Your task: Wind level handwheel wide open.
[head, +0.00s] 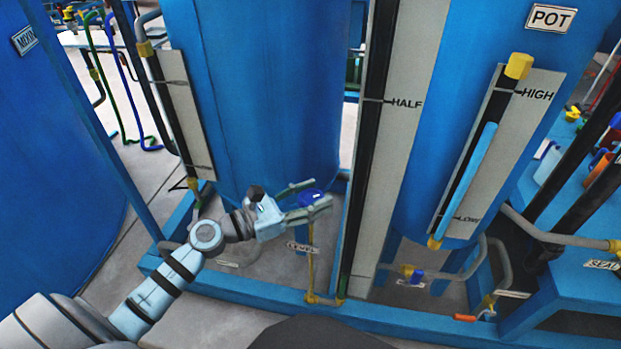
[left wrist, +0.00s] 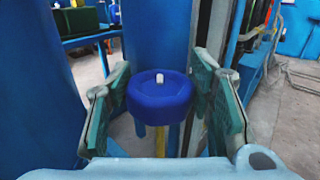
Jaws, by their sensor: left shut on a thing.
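The level handwheel is a round blue knob (left wrist: 160,98) with a small white stub on top, on a yellow stem. In the head view the handwheel (head: 312,197) sits above the small LEVEL plate (head: 301,247), beside the tall gauge with the HALF mark. My left gripper (head: 308,203) reaches in from the left and is shut on the handwheel. In the left wrist view its two pads (left wrist: 160,100) stand on either side of the wheel's rim. The wheel's lower side is partly hidden in the head view. My right gripper is not in view.
A blue frame rail (head: 230,287) runs along the floor below. Blue tanks (head: 255,90) stand behind the wheel. The HALF gauge board (head: 405,110) rises close to its right. A POT gauge (head: 497,150) shows a light blue column between LOW and HIGH.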

